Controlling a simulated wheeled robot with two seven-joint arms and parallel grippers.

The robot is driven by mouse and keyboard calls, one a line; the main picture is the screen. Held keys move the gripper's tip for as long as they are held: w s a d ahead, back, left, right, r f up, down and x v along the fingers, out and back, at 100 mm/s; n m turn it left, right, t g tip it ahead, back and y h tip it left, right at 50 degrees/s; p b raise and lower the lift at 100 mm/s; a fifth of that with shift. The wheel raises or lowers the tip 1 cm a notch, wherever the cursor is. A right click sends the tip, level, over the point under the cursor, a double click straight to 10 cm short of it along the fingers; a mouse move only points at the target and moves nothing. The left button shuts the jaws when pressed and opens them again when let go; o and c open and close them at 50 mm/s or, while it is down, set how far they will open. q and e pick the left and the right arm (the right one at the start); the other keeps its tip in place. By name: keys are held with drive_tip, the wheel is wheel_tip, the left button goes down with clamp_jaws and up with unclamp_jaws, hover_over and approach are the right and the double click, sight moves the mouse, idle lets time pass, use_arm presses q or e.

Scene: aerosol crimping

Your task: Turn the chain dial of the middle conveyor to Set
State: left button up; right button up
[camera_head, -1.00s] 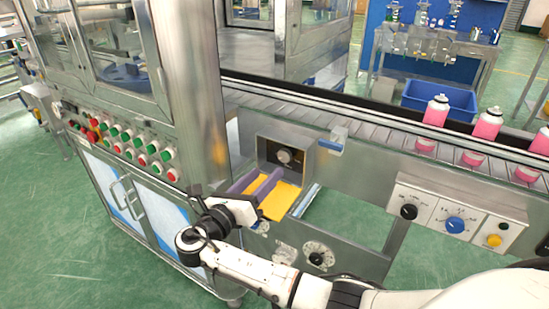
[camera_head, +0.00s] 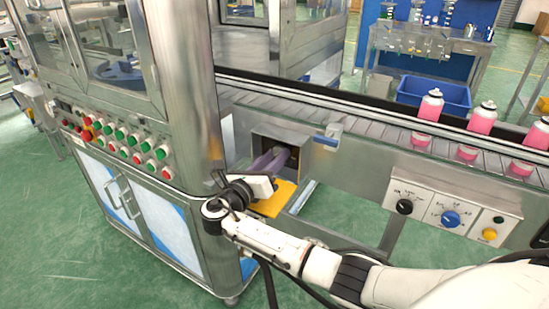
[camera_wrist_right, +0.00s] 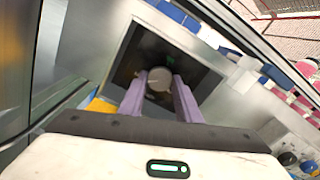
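The chain dial is a round grey knob (camera_wrist_right: 159,80) inside a dark square recess in the conveyor's steel side. In the right wrist view it sits between the two purple fingertips of my right gripper (camera_wrist_right: 158,84). The fingers stand apart, one on each side of the knob; I cannot tell whether they touch it. In the head view my right gripper (camera_head: 279,154) reaches into the recess, and its fingers largely hide the dial. The dial's markings cannot be read. My left gripper is not in view.
A yellow plate (camera_head: 276,199) lies just below the recess. To the right is a control panel (camera_head: 428,211) with black, blue and yellow knobs. Pink cans (camera_head: 481,121) stand on the conveyor above. A steel cabinet with red and green buttons (camera_head: 120,133) stands to the left.

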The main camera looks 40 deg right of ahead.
drive_tip(key=shift+c, duration=1.4)
drive_tip(key=shift+m, duration=0.4)
drive_tip(key=shift+m+p, duration=0.7)
drive_tip(key=shift+m, duration=2.4)
drive_tip(key=o, duration=1.1)
drive_tip(key=shift+c, duration=0.2)
